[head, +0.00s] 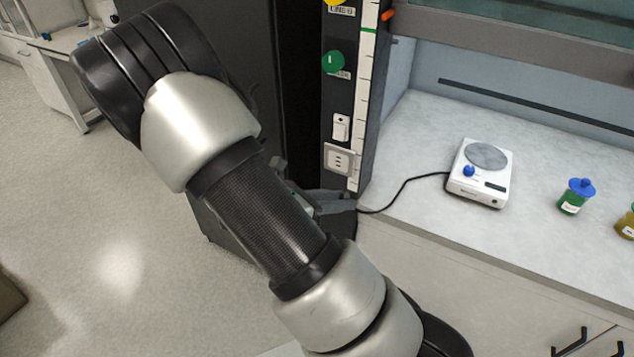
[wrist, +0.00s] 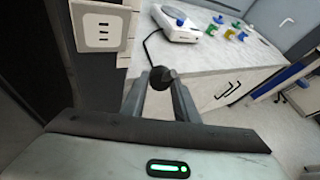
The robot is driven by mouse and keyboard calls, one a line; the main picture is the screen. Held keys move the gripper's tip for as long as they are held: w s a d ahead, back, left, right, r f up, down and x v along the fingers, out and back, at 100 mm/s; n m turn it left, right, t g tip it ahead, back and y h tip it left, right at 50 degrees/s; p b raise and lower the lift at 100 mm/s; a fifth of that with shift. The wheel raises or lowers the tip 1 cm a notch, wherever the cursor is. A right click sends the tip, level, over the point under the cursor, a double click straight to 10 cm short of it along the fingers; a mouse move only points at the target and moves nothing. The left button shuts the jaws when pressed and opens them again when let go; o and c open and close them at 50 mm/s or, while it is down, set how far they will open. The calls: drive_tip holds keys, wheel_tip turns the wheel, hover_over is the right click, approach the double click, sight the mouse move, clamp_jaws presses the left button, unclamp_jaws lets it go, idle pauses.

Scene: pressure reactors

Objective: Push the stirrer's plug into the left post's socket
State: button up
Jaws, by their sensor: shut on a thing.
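The stirrer (head: 480,172) is a white hotplate-type unit with a round grey top and a blue knob, standing on the bench. Its black cable runs left over the bench edge toward my gripper. In the wrist view my gripper (wrist: 162,82) is shut on the dark round plug (wrist: 163,75), and the cable leads up from it to the stirrer (wrist: 180,25). The left post's socket (head: 339,160) is a pale plate low on the post. In the wrist view the socket (wrist: 100,26) is up and left of the plug, apart from it. In the head view the plug is not clearly visible.
The left post (head: 368,95) also carries a green button (head: 333,62) and a white switch (head: 341,127) above the socket. Lidded jars, one green with a blue lid (head: 575,196), stand right of the stirrer. The bench top (head: 420,120) is otherwise mostly clear.

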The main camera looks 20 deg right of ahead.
drive_tip(key=w+a+n+t, duration=0.1)
drive_tip(key=n+t, duration=0.1)
drive_tip(key=t, duration=0.1)
drive_tip(key=w+a+n+t, duration=0.1)
drive_tip(key=w+n+t, duration=0.1)
drive_tip(key=w+a+r+n+t+p, duration=0.1)
drive_tip(key=n+t, duration=0.1)
drive_tip(key=t, duration=0.1)
drive_tip(key=shift+w+a+t, duration=0.15)
drive_tip(key=shift+w+t, duration=0.15)
drive_tip(key=shift+w, duration=0.05)
drive_tip(key=shift+r+b+x, duration=0.2)
drive_tip(key=shift+b+x, duration=0.1)
drive_tip(key=shift+x, duration=1.15)
drive_tip(key=shift+r+b+x, duration=0.15)
drive_tip(key=shift+b+x, duration=0.1)
drive_tip(key=shift+x, duration=1.15)
drive_tip(key=shift+w, duration=0.1)
drive_tip(key=shift+p, duration=0.5)
drive_tip(key=shift+w+d, duration=0.3)
drive_tip(key=shift+d, duration=0.1)
